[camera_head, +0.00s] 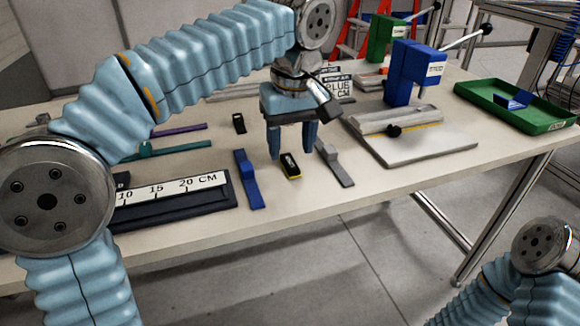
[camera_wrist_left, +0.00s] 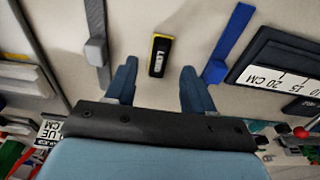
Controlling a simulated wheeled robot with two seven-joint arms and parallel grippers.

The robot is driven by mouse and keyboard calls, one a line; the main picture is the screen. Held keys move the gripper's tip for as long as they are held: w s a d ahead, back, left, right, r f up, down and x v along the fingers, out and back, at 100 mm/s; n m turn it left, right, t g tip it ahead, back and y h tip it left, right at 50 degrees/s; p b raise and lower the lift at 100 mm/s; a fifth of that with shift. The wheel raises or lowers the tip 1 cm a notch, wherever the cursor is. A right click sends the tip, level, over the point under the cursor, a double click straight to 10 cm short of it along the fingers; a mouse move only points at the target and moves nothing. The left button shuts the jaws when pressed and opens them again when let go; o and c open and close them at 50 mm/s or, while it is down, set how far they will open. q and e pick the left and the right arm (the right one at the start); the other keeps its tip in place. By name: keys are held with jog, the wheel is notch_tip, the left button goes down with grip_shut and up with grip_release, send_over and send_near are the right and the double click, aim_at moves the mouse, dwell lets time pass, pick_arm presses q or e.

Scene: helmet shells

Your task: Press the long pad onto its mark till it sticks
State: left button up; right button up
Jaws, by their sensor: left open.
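My left gripper (camera_head: 292,150) is open and points down over the table. Its fingers also show in the left wrist view (camera_wrist_left: 158,74), with nothing between them. A small black block with a yellow edge and a label (camera_head: 290,166) lies just beyond the fingertips; in the wrist view it (camera_wrist_left: 160,55) sits centred ahead of the gap. A long blue strip with a raised block (camera_head: 249,180) and a long grey strip with a raised block (camera_head: 335,163) lie on either side. I cannot tell which piece is the long pad, and no mark is clearly visible. My right gripper is out of view.
A dark ruler board (camera_head: 220,196) lies at the table's front left. A green tray (camera_head: 480,104) holds a blue piece at right. Purple (camera_head: 180,130) and teal strips (camera_head: 185,148) lie at left.

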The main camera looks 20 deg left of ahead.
aim_at(290, 162)
pick_arm(q)
jog(key=shift+w+a+f, duration=0.1)
jog(key=shift+w+f, duration=0.05)
jog(key=shift+f, duration=0.65)
jog(key=shift+w+a+f, duration=0.1)
jog(key=shift+w+f, duration=0.05)
jog(key=shift+f, duration=0.6)
grip_shut()
jog(key=shift+r, duration=0.15)
